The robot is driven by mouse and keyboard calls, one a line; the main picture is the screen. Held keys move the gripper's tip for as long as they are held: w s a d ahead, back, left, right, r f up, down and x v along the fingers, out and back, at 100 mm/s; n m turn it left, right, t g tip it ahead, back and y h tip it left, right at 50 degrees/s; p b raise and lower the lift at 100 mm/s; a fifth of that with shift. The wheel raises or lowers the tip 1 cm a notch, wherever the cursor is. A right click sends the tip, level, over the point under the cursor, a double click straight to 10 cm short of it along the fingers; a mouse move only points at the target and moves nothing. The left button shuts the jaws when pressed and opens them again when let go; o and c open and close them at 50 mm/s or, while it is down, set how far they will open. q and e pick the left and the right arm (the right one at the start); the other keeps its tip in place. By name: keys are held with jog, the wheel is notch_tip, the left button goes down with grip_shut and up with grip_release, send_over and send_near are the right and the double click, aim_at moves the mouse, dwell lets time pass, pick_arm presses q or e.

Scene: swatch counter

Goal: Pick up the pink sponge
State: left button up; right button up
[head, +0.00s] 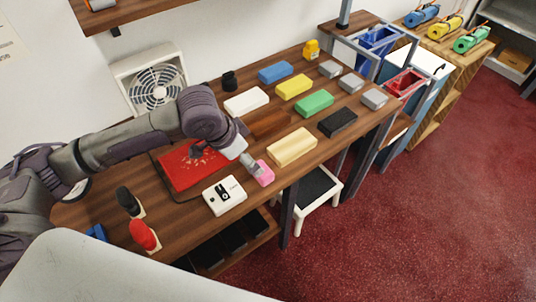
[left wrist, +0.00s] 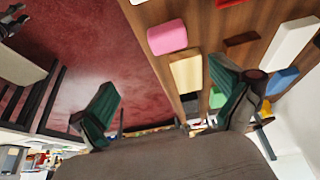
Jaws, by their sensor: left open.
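The pink sponge (head: 264,174) lies near the front edge of the brown wooden counter, between a white device (head: 225,195) and a cream block (head: 293,147). In the left wrist view the pink sponge (left wrist: 167,36) shows above the gap between my spread fingers, with nothing between them. My left gripper (head: 251,163) is open at the sponge's left and back side in the head view, covering a little of it. I cannot tell whether it touches. The left wrist view shows both dark green fingertips of the gripper (left wrist: 165,82). My right gripper is not in view.
Yellow (head: 294,86), green (head: 314,104), blue (head: 275,72), white, brown and black blocks lie further along the counter. A red board (head: 190,168) lies under my left arm. Black and red upright items (head: 142,234) stand at the near left. Red carpet lies beyond the front edge.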

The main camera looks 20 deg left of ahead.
pick_arm(q)
jog(key=x, duration=0.5)
jog(key=w+a+x, duration=0.1)
jog(key=x, duration=0.1)
jog(key=shift+w+d+f+p, duration=0.1)
jog(key=shift+w+f+p, duration=0.1)
jog(key=shift+p, duration=0.2)
jog(key=shift+w+f, duration=0.15)
jog(key=shift+f, duration=0.1)
jog(key=shift+p+x, duration=0.45)
jog(key=shift+x, duration=0.35)
jog(key=x, duration=0.2)
jog(key=shift+d+f, duration=0.1)
jog(key=shift+f, duration=0.2)
jog(key=shift+w+d+f+p, duration=0.15)
jog(key=shift+f+p, duration=0.15)
jog(key=shift+f, duration=0.2)
jog(key=c, duration=0.9)
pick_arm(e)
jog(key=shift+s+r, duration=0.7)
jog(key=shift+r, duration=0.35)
